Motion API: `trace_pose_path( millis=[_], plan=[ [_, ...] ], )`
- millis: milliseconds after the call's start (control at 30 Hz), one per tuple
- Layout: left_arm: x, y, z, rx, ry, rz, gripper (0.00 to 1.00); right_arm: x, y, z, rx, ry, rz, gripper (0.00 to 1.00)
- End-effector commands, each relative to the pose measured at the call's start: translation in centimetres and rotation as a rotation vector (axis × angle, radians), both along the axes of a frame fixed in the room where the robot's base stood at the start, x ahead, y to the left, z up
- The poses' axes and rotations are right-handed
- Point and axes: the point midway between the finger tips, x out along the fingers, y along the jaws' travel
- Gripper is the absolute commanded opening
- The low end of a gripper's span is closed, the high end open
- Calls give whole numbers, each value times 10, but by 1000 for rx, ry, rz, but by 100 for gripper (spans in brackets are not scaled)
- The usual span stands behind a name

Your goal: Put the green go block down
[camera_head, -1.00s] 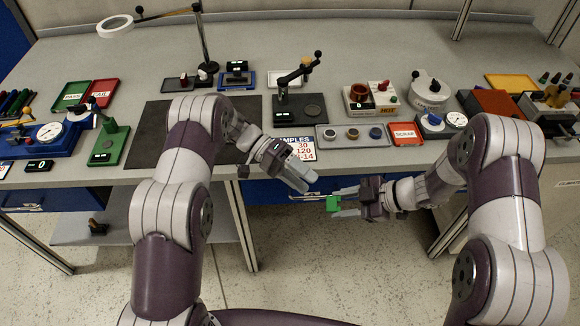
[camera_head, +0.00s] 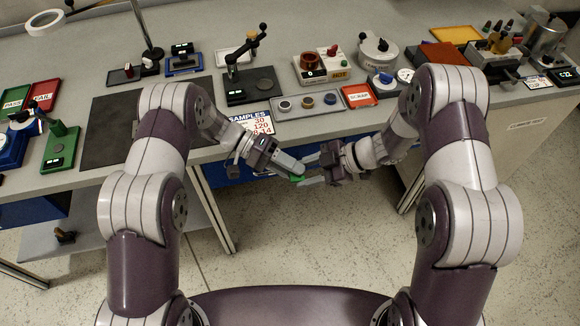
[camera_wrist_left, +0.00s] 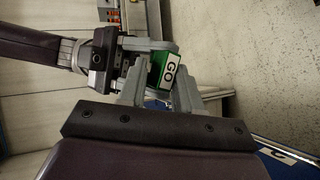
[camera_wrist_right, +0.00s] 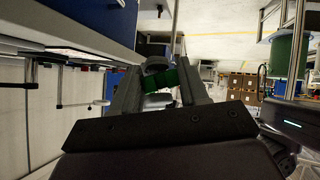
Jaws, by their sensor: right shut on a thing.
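The green go block (camera_head: 297,179) is in the air in front of the table's front edge, where my two grippers meet. In the left wrist view the block (camera_wrist_left: 168,73) shows its white GO label, tilted. My right gripper (camera_head: 310,171) is shut on it; the block also shows between its fingers in the right wrist view (camera_wrist_right: 161,80). My left gripper (camera_head: 290,168) points at the block from the left. Its fingers (camera_wrist_left: 157,84) are apart with the block near their tips; I cannot tell whether they touch it. The left fingers partly hide the block in the head view.
The SAMPLES card (camera_head: 253,123) lies at the table's front edge. A dark mat (camera_head: 110,148) to the left is largely bare.

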Motion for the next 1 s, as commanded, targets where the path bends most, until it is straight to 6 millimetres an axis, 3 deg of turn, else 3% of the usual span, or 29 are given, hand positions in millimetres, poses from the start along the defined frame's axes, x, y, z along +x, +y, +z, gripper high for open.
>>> trace_pose_path(
  millis=[33,67,100,133,467,800,1000],
  plan=[
    [0,-1,2,-5,1,-2,3,0,0,-1,-3,1,-1,9],
    [0,-1,2,-5,1,-2,0,0,0,-1,-3,1,-1,54],
    [0,-1,2,-5,2,-2,0,0,0,-1,-3,1,-1,67],
    [0,-1,2,-5,1,-2,0,0,0,-1,-3,1,-1,74],
    [0,-1,2,-4,1,-1,0,0,-4,2,-2,-1,-3,74],
    [0,-1,1,-3,1,-1,0,-4,-71,48,-3,-3,-4,74],
    [0,-1,1,-3,1,-1,0,-7,-95,66,-2,0,-1,74]
  ],
)
